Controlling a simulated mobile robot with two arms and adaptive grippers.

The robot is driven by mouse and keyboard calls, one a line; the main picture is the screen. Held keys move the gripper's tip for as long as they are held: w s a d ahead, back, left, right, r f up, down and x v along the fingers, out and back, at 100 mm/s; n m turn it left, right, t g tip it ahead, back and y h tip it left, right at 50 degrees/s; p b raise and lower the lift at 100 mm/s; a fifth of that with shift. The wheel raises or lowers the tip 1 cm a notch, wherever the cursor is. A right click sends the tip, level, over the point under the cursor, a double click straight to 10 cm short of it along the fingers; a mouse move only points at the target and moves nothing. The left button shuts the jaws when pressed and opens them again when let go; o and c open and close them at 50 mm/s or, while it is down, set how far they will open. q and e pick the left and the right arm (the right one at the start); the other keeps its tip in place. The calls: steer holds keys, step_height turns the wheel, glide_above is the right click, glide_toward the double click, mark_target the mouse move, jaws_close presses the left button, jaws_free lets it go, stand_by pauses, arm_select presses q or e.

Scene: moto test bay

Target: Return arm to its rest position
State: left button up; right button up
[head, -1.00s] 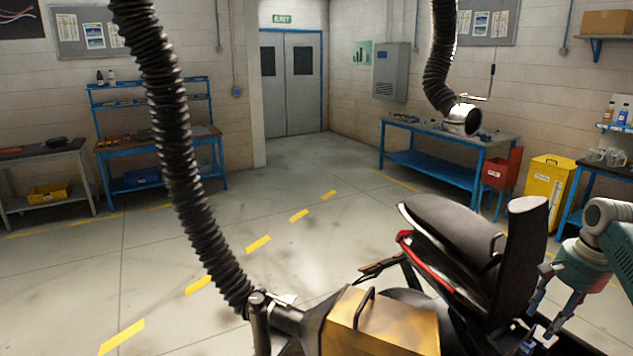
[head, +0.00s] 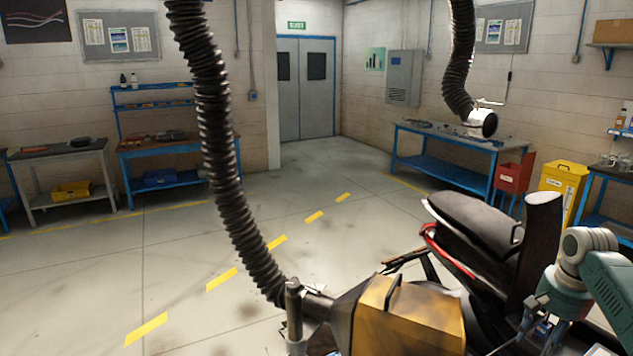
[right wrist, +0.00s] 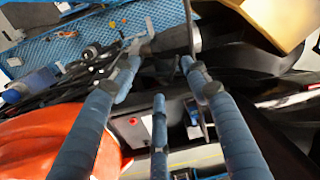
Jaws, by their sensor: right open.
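My right arm (head: 592,262) shows at the lower right of the head view, next to the motorcycle's dark seat (head: 478,222) and an upright black part (head: 542,232). The right gripper (head: 538,328) is low there, its fingers partly cut off by the frame edge. In the right wrist view the blue-grey fingers of the right gripper (right wrist: 160,78) are spread apart with nothing held between them. They are above dark motorcycle parts; contact cannot be told. My left gripper is not in view.
A yellow-brown box-shaped hood (head: 408,312) on a black hose (head: 232,190) fills the bottom centre. In the right wrist view, an orange-red part (right wrist: 50,140) and a blue mat (right wrist: 75,50) with small items lie close. Open floor (head: 170,270) is at left.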

steer(key=s+a+f+n, duration=0.5)
steer(key=s+a+f, duration=0.2)
steer(key=a+f, duration=0.4)
steer(key=s+a+f+n, duration=0.5)
steer(key=s+a+f, duration=0.3)
steer(key=a, duration=0.5)
steer(key=s+a+r+n+t, duration=0.1)
steer(key=s+a+r, duration=0.15)
steer(key=s, duration=0.65)
steer(key=s+a+r+n+t, duration=0.1)
steer(key=s+a+t, duration=0.15)
steer(key=s, duration=0.65)
steer(key=s+f+g+b, duration=0.3)
steer(key=f+b, duration=0.5)
steer(key=f, duration=2.8)
arm_select(q)
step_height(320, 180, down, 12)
steer(key=b, duration=0.4)
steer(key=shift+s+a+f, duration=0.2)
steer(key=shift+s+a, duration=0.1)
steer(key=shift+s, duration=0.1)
arm_select(e)
steer(key=s+d+f, duration=0.2)
steer(key=s+f, duration=1.4)
steer(key=f, duration=0.2)
steer(key=shift+d+f, duration=0.2)
steer(key=shift+d, duration=0.05)
